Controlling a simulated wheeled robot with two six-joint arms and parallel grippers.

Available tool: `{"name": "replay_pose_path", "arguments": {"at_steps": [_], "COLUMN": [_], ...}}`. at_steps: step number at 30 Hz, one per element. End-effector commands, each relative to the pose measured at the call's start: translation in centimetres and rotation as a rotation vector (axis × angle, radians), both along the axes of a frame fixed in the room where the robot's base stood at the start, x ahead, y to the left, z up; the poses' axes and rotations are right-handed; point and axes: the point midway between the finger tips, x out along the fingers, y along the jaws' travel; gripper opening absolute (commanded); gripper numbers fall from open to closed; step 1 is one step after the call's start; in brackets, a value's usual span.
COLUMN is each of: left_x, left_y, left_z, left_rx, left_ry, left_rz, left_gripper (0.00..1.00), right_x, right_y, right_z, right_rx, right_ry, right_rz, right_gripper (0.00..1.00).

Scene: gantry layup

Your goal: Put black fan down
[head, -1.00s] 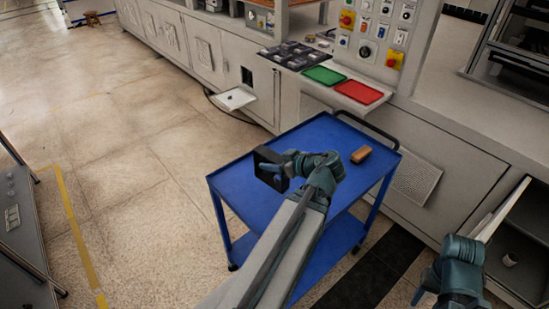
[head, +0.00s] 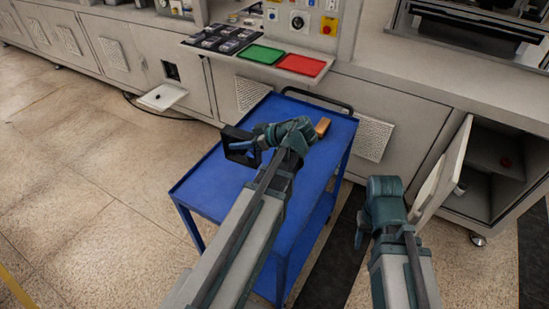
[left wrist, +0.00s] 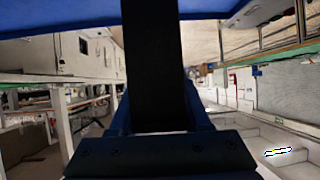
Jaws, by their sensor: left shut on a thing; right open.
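The black fan (head: 229,136) is a dark square frame at the tip of my left arm in the head view. My left gripper (head: 254,146) is shut on its edge and holds it over the blue cart (head: 210,184). I cannot tell the gap between fan and cart top. In the left wrist view the fan (left wrist: 150,65) is a dark upright bar between the fingers, with a blue surface (left wrist: 70,14) along the top edge. My right gripper (head: 360,236) is open and empty, low to the right of the cart.
A brown block (head: 323,127) lies on the cart's far right part. Green (head: 260,55) and red (head: 301,65) trays and a row of black parts (head: 222,38) sit on the machine ledge behind. An open cabinet door (head: 444,172) stands right of my right arm.

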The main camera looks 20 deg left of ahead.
Motion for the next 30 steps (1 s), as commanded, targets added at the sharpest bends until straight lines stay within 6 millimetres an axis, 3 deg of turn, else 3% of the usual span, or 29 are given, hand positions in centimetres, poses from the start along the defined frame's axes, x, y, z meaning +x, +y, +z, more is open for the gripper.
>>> {"name": "replay_pose_path", "arguments": {"at_steps": [1,6,10,15,20,23,30], "left_x": [2.7,6.4,7.7,8.3,8.2,8.0,7.1], "left_y": [-2.7,-10.1,-14.0,-16.5,-16.7,-15.8,-10.0], "left_z": [-0.9,-2.0,-2.4,-2.6,-2.6,-2.7,-3.3], "left_rx": [0.001,0.004,0.008,0.010,0.011,0.011,0.010], "left_ry": [0.002,0.000,0.001,0.001,-0.001,-0.001,-0.001], "left_rz": [-0.022,-0.053,-0.067,-0.075,-0.075,-0.073,-0.070], "left_gripper": [0.00,0.00,0.00,0.00,0.00,0.00,0.00], "right_x": [0.0,0.0,0.0,0.0,0.0,0.0,0.0], "right_y": [0.0,0.0,0.0,0.0,0.0,0.0,0.0], "right_z": [-1.0,-2.1,-2.6,-2.8,-2.8,-2.9,-3.6], "right_rx": [0.000,0.000,0.000,0.000,0.000,0.000,0.000], "right_ry": [0.000,0.000,0.000,0.000,0.000,0.000,0.000], "right_rz": [0.000,0.000,0.000,0.000,0.000,0.000,0.000], "right_gripper": [0.50,0.50,0.50,0.50,0.50,0.50,0.50]}}
